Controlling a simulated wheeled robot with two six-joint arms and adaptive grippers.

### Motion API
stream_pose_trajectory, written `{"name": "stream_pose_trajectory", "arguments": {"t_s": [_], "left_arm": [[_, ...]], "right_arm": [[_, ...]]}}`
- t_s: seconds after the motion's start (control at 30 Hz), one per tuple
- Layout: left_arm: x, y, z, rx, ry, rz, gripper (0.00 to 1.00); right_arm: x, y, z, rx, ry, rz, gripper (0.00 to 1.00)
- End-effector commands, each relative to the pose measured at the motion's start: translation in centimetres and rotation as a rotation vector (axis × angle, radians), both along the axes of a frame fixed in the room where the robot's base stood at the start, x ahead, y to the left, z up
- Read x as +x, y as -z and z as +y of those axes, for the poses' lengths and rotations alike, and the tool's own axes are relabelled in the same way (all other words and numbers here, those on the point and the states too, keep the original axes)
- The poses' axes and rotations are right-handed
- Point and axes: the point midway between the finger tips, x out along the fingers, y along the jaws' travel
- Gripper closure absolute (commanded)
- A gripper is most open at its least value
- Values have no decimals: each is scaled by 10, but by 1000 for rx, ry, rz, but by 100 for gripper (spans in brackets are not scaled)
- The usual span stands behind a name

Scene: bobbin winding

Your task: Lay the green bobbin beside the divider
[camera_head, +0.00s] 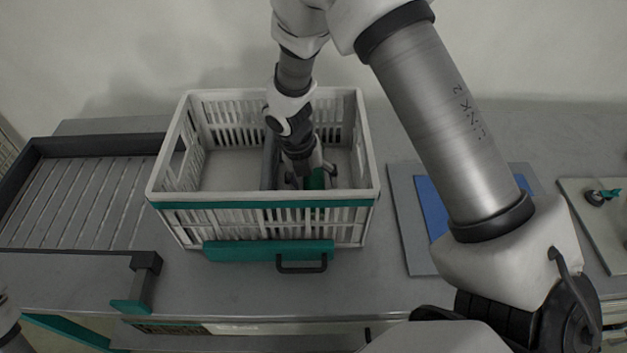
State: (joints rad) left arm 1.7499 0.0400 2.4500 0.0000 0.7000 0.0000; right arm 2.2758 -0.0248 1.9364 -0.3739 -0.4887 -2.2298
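The green bobbin (317,181) is inside the white crate (262,203), in the part right of the grey divider (269,160). Only part of it shows below my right gripper. My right gripper (312,178) reaches down into the crate from above, with its fingers around the bobbin. I cannot tell whether the fingers press on it or stand apart from it. The crate's front wall and the gripper hide the bobbin's lower part, so I cannot see whether it touches the floor. My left gripper is not in view.
A grey ribbed tray (75,205) with a dark rim lies left of the crate. A blue mat (432,205) on a grey plate is to the right. A grey board (607,228) with a small green-and-black part is at the far right. The crate's left compartment looks empty.

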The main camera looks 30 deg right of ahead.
Motion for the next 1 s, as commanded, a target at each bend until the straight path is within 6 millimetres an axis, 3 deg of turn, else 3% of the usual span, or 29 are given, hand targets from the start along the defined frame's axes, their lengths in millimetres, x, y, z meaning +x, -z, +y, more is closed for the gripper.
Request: {"name": "stream_pose_trajectory", "arguments": {"t_s": [0.17, 0.27, 0.5, 0.7, 1.0], "left_arm": [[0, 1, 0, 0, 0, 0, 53], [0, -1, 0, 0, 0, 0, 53], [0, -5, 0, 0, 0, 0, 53], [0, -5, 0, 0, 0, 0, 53], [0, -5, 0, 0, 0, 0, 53]], "right_arm": [[0, -4, 0, 0, 0, -1, 21], [3, -18, 2, -1, 0, -4, 21], [10, -77, 14, -1, 0, -6, 21], [14, -113, 21, -1, 0, -3, 21], [14, -120, 23, -1, 0, 1, 21]]}}
